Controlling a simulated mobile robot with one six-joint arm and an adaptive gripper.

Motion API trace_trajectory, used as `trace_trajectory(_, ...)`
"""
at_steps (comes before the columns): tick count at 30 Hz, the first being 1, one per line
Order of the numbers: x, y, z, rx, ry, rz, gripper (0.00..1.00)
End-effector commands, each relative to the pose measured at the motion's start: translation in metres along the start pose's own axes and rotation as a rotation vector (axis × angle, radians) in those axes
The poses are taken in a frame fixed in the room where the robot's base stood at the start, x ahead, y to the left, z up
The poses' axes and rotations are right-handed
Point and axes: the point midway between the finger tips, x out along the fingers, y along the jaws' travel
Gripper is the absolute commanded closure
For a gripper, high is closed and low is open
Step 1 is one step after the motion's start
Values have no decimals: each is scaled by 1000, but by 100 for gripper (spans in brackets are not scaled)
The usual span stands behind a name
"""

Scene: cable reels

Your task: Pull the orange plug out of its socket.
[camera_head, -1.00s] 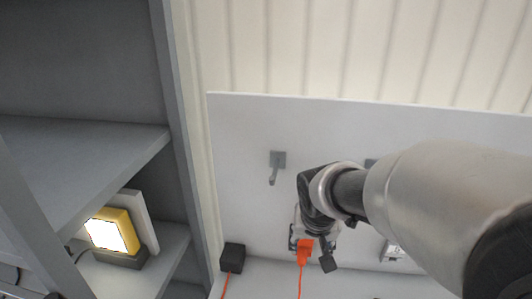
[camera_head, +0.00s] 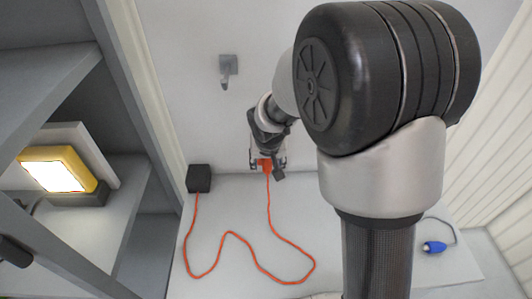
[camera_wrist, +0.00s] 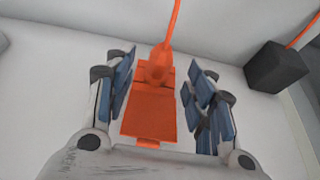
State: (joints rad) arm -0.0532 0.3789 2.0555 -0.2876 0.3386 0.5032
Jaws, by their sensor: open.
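The orange plug (camera_head: 265,164) is at the foot of the white back panel, with its orange cord (camera_head: 268,200) running down from it. In the wrist view the plug (camera_wrist: 149,112) lies between the blue-padded fingers of my gripper (camera_wrist: 160,88). My gripper is open, with a visible gap between the plug and the fingers on each side. In the head view my gripper (camera_head: 268,152) is at the plug and partly covers it. The socket is mostly hidden behind the plug and gripper, so I cannot tell how deep the plug sits.
The orange cord curves over the white surface to a black box (camera_head: 199,178) at the left. A grey hook (camera_head: 229,68) is on the panel above. A grey shelf with a lit yellow lamp (camera_head: 58,172) stands left. A blue plug (camera_head: 434,247) lies at the right.

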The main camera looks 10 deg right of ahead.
Motion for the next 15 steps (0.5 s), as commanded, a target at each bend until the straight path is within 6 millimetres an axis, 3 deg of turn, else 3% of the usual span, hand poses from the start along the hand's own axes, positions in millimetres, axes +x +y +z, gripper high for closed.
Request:
trace_trajectory(1,11,0,1,1,-2,0,50)
trace_trajectory(6,29,0,0,0,0,0,50)
trace_trajectory(15,36,0,0,0,1,0,50)
